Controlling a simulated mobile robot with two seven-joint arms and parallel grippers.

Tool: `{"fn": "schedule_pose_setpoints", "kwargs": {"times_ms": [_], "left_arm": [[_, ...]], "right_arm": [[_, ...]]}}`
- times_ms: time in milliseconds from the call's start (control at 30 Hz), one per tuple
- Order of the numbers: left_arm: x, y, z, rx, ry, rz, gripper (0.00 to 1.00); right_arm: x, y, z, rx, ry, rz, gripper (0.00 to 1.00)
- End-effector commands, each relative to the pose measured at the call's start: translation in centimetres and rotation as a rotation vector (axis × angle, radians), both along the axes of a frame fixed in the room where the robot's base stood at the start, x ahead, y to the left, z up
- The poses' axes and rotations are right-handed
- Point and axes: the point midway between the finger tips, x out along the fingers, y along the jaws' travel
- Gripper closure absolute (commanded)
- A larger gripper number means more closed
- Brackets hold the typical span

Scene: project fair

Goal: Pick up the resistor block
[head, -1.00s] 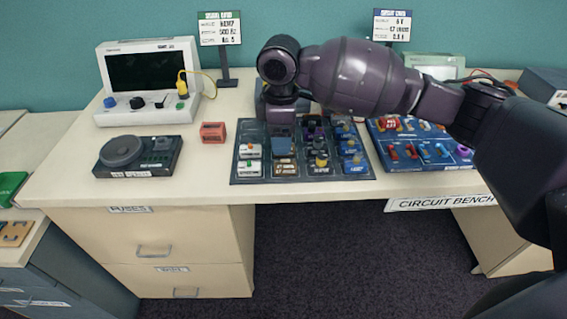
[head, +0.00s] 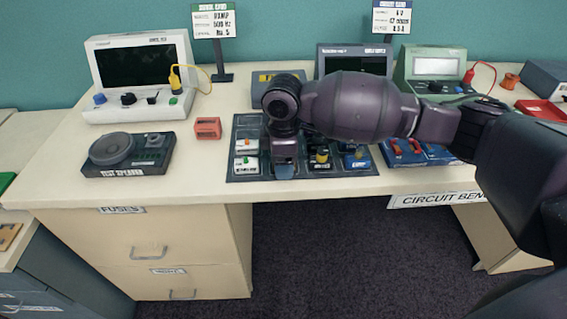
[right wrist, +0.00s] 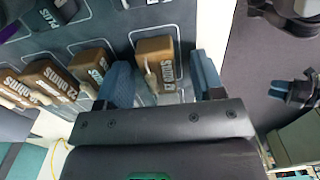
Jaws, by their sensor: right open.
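Several brown resistor blocks marked in ohms show in the right wrist view. One resistor block (right wrist: 155,59) stands on the dark parts board between my right gripper's blue fingers. My right gripper (right wrist: 163,80) is open, with a finger on either side of that block; I cannot tell whether they touch it. In the head view my right gripper (head: 285,170) points down over the front middle of the parts board (head: 240,176) and hides the resistor blocks there. What looks like my left gripper (right wrist: 279,90) shows small at the right of the wrist view, away from the board.
Other blocks stand on the board on both sides of my right gripper. A test speaker (head: 127,155) and a small red box (head: 208,128) are to the left. A blue board (head: 417,155) with red parts is to the right. Instruments stand behind.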

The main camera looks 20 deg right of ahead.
Motion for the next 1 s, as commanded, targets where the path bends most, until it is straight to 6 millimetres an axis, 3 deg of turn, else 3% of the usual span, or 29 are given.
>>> {"fn": "schedule_pose_setpoints", "kwargs": {"times_ms": [67,400,767,1000], "left_arm": [[0.0,0.0,0.1,0.001,-0.001,-0.001,0.57],[-0.3,0.1,0.0,0.001,0.003,0.001,0.57],[-0.2,0.0,0.2,-0.001,0.0,0.003,0.57],[0.1,0.0,1.5,-0.005,-0.02,0.007,0.57]], "right_arm": [[0.0,0.0,0.1,0.001,-0.001,0.0,0.38],[0.0,0.0,0.1,0.001,-0.001,0.0,0.9],[0.0,0.0,0.9,0.001,-0.004,0.0,0.92],[0.1,0.1,5.3,0.001,-0.011,0.0,0.92]]}}
